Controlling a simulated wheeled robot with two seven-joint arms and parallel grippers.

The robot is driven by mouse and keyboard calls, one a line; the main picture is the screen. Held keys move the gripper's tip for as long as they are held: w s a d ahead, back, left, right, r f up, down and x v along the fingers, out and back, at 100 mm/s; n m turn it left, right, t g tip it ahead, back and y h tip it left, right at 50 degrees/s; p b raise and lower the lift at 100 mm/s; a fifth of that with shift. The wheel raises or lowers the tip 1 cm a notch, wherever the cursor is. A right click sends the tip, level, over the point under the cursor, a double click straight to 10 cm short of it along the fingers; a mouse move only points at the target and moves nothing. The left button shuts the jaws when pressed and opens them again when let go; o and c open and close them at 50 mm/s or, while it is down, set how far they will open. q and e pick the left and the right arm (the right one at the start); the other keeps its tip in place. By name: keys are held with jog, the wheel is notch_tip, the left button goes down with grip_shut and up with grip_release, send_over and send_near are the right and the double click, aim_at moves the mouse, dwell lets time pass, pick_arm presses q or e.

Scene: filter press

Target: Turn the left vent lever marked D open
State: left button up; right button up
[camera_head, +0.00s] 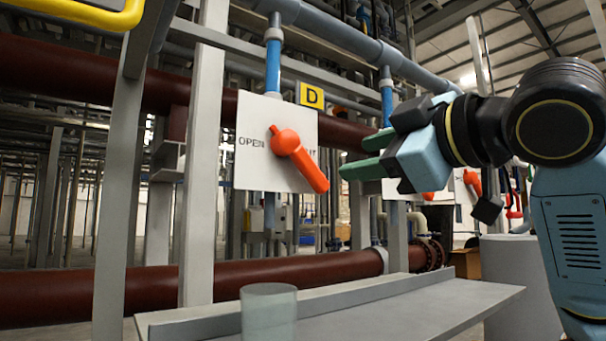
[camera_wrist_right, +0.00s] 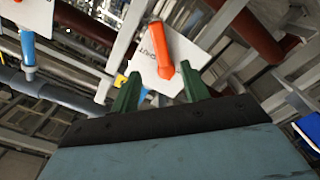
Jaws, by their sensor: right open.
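The orange vent lever (camera_head: 298,157) is mounted on a white plate (camera_head: 252,115) below a yellow tag marked D (camera_head: 312,95). Its handle points down and to the right, away from the word OPEN on the plate's left. The lettering at the right is partly covered by the lever. My right gripper (camera_head: 362,157) is open and empty, to the right of the lever and apart from it, its green fingers pointing left. In the right wrist view, an orange lever (camera_wrist_right: 161,50) on a white plate shows beyond the two green fingers (camera_wrist_right: 160,95). My left gripper is not in view.
A second white plate with an orange lever (camera_head: 428,196) stands behind my right gripper, partly hidden. A grey shelf (camera_head: 420,305) runs below, with a clear cup (camera_head: 268,315) in front. A grey upright post (camera_head: 202,190) stands left of the plate. A dark red pipe (camera_head: 320,267) runs behind.

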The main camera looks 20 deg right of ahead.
aim_at(313, 168)
jog(key=p+x, duration=0.4)
jog(key=x, duration=0.7)
jog(key=shift+w+a, duration=0.15)
jog(key=shift+w, duration=0.2)
jog(key=shift+w+a, duration=0.1)
jog(key=shift+w, duration=0.4)
jog(key=shift+f, duration=0.1)
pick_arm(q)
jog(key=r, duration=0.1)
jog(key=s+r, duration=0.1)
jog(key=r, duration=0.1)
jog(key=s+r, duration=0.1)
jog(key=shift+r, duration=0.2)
pick_arm(e)
grip_shut()
